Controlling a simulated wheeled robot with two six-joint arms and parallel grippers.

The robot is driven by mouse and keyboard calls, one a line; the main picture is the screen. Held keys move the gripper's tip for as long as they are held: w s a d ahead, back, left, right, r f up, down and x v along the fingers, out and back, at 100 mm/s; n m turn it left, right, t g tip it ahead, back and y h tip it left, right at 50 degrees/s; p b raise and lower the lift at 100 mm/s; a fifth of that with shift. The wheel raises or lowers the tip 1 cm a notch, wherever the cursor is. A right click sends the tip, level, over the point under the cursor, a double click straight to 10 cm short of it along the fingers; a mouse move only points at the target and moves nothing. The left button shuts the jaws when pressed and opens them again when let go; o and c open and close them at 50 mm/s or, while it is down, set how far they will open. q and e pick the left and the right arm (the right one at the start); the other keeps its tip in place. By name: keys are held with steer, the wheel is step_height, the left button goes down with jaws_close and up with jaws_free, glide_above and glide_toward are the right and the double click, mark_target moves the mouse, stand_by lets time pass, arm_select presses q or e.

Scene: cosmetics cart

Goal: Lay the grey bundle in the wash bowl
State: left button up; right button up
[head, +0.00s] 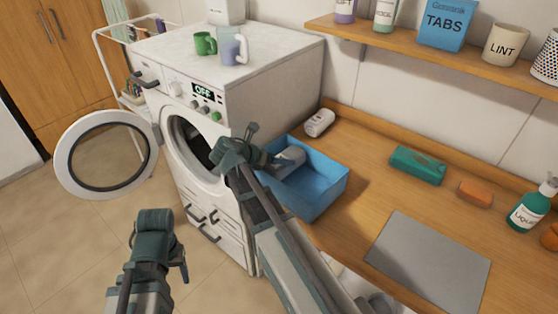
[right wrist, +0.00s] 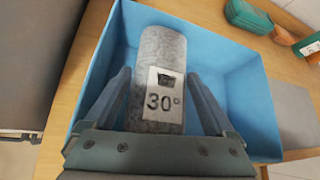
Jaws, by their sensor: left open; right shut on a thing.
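The grey bundle (right wrist: 160,75) is a rolled cloth with a white "30°" label. It also shows in the head view (head: 291,156), partly hidden by my right gripper. My right gripper (right wrist: 163,100) is shut on it, one finger on each side, and holds it within the walls of the blue wash bowl (head: 320,196). I cannot tell whether the bundle touches the bowl's floor. The bowl also fills much of the right wrist view (right wrist: 237,90). My left gripper (head: 168,245) is open and empty, low in front of the washing machine, away from the bowl.
A pale roll (head: 319,122) lies on the wooden counter behind the bowl. A green box (head: 418,165), an orange bar (head: 475,193) and a grey mat (head: 429,262) are to the right. The washing machine's round door (head: 64,160) stands open at left.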

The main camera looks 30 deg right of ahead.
steer(key=shift+f+b, duration=0.55)
steer(key=shift+f, duration=0.05)
steer(key=o, duration=1.3)
steer(key=shift+r, duration=0.15)
